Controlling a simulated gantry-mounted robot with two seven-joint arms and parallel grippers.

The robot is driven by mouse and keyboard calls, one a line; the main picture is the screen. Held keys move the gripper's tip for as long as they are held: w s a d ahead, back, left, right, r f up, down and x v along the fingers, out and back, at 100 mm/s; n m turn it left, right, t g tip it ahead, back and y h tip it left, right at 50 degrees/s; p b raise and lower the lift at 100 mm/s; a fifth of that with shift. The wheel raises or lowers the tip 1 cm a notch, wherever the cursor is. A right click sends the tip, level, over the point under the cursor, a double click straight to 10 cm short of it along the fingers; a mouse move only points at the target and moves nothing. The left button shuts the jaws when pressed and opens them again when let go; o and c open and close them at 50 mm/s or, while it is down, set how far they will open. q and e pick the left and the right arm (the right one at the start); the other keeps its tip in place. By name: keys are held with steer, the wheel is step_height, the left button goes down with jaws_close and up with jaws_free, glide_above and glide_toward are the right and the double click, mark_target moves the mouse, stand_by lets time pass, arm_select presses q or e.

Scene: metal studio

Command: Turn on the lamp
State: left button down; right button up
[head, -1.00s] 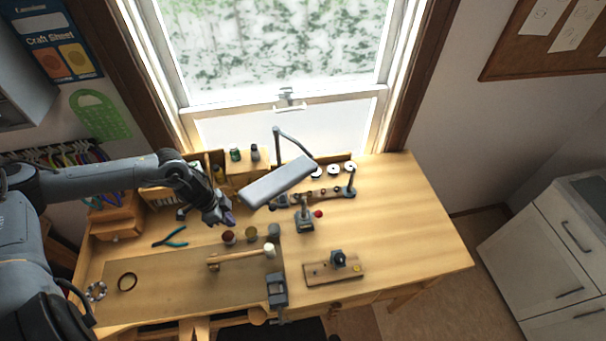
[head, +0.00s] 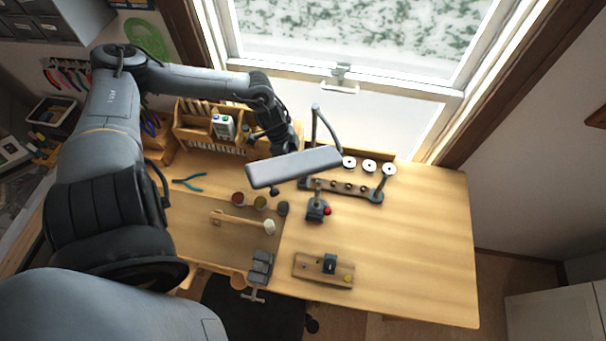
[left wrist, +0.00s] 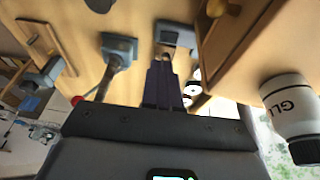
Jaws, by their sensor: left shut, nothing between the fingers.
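The desk lamp has a long grey head (head: 293,168) above the bench and a thin bent arm (head: 318,122) behind it. In the left wrist view a grey block (left wrist: 176,34), apparently the lamp's base, lies just beyond my left gripper's fingertips; I cannot tell whether they touch. My left gripper (left wrist: 164,62) is shut and empty, its dark purple fingers together. In the head view the lamp head hides most of this gripper. My right gripper is in neither current view.
A white glue bottle (left wrist: 292,108) is close on the gripper's right in the wrist view. A mallet (head: 240,222) lies in front. The bench's right side is clear.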

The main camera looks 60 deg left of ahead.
arm_select(q)
steer(key=shift+f, duration=0.15)
steer(key=b, duration=0.7)
glide_above(303, 182)
steer(key=s+a, duration=0.1)
step_height(303, 182, down, 8)
steer(key=shift+r, duration=0.1)
steer(key=shift+b+x, duration=0.8)
steer(key=shift+b, duration=0.4)
